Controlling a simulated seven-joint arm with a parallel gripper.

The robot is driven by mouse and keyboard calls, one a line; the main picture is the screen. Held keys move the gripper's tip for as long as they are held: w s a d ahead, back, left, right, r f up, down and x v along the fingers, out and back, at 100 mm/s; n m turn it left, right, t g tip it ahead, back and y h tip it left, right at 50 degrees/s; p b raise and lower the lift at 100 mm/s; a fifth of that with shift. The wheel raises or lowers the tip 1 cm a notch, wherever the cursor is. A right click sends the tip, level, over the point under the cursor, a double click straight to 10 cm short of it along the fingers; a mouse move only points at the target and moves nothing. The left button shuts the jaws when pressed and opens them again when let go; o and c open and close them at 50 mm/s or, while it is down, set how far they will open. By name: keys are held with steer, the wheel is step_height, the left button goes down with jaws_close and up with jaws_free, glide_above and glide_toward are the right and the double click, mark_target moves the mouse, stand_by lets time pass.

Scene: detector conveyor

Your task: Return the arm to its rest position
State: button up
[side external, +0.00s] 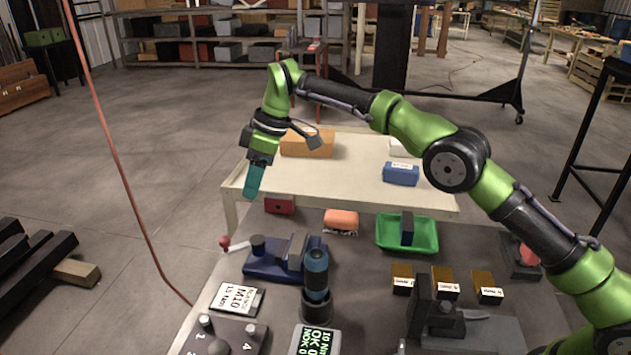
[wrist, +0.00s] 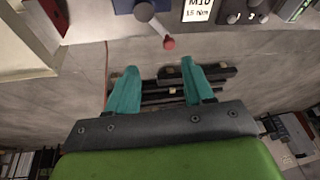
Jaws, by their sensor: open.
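My gripper (side external: 253,182) has teal fingers and hangs from the green and black arm, in the air at the near-left corner of the pale table. In the wrist view my gripper (wrist: 158,88) shows its two teal fingers spread apart with nothing between them. Beyond them are the floor and dark beams (wrist: 172,84). The fingers touch nothing that I can see.
The dark workbench (side external: 370,265) holds a blue vise (side external: 275,262), a dark upright tool (side external: 316,275), a green tray (side external: 425,235) and several small boxes. The pale table (side external: 345,170) carries a brown box (side external: 308,143) and a blue box (side external: 401,174). A red hose (side external: 115,160) hangs at the left.

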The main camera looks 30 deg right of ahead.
steer(key=s+d+r+m+t+h, duration=0.1)
steer(key=s+d+r+m, duration=0.2)
steer(key=s+d+m, duration=0.3)
steer(key=s+d+r+m+t, duration=0.1)
steer(key=s+d+r+m, duration=0.25)
steer(key=s+d, duration=0.35)
steer(key=s+d+m+t, duration=0.2)
steer(key=s+d, duration=0.1)
steer(key=s, duration=0.7)
steer(key=s+d+f+m+t, duration=0.1)
steer(key=s+d+m, duration=0.2)
steer(key=s, duration=0.8)
steer(key=shift+s+d+f+t+h, duration=0.25)
steer(key=shift+d+t+h, duration=0.15)
steer(key=shift+d, duration=0.1)
